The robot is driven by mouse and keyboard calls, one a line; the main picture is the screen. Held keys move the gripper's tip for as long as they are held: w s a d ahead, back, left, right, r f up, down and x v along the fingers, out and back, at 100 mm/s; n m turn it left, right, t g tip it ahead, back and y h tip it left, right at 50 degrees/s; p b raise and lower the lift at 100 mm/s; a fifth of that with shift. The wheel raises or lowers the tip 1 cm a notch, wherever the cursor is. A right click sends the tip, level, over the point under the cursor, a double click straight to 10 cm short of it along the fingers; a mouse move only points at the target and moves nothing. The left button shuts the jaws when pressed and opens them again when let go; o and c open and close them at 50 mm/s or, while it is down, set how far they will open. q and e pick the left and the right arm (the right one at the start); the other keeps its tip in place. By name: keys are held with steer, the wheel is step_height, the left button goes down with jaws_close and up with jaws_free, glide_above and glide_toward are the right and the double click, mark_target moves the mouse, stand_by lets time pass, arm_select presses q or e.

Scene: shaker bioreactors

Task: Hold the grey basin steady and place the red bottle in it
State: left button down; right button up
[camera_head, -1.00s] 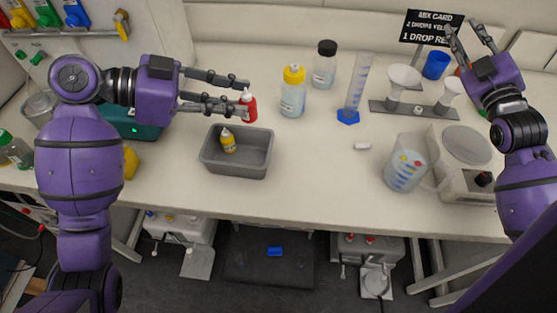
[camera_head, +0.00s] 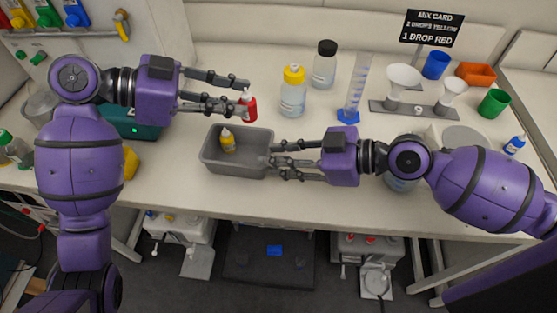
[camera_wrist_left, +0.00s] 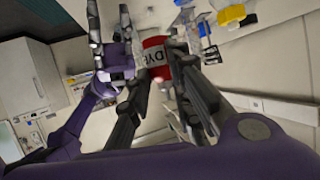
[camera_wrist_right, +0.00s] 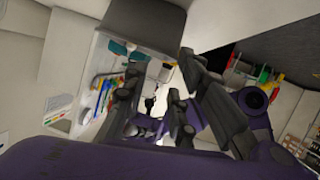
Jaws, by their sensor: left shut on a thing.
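The red bottle (camera_head: 250,108) is upright between the fingers of my left gripper (camera_head: 243,97), behind the basin's right part. Its label shows in the left wrist view (camera_wrist_left: 154,58), with the fingers on either side. The grey basin (camera_head: 213,168) stands on the bench with a small yellow bottle (camera_head: 228,143) inside at its left. My right gripper (camera_head: 272,160) is at the basin's right wall, fingers apart and pointing left. The fingers cover part of that wall; I cannot tell whether they touch it. The basin fills the top of the right wrist view (camera_wrist_right: 145,25).
A yellow-capped bottle (camera_head: 293,98), a dark-capped bottle (camera_head: 325,68) and a blue-based cylinder (camera_head: 355,90) stand behind and right of the basin. A funnel rack (camera_head: 415,109) is farther right. My right arm covers much of the bench's right front. Clear bench lies before the basin.

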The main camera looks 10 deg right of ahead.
mark_target(231, 173)
steer(key=shift+s+a+f+g, duration=0.15)
steer(key=shift+s+a+g, duration=0.25)
steer(key=shift+s+g, duration=0.1)
steer(key=shift+w+a+f, duration=0.1)
steer(key=shift+a, duration=0.2)
steer(key=x, duration=1.1)
steer(key=shift+a, duration=0.2)
jaws_close()
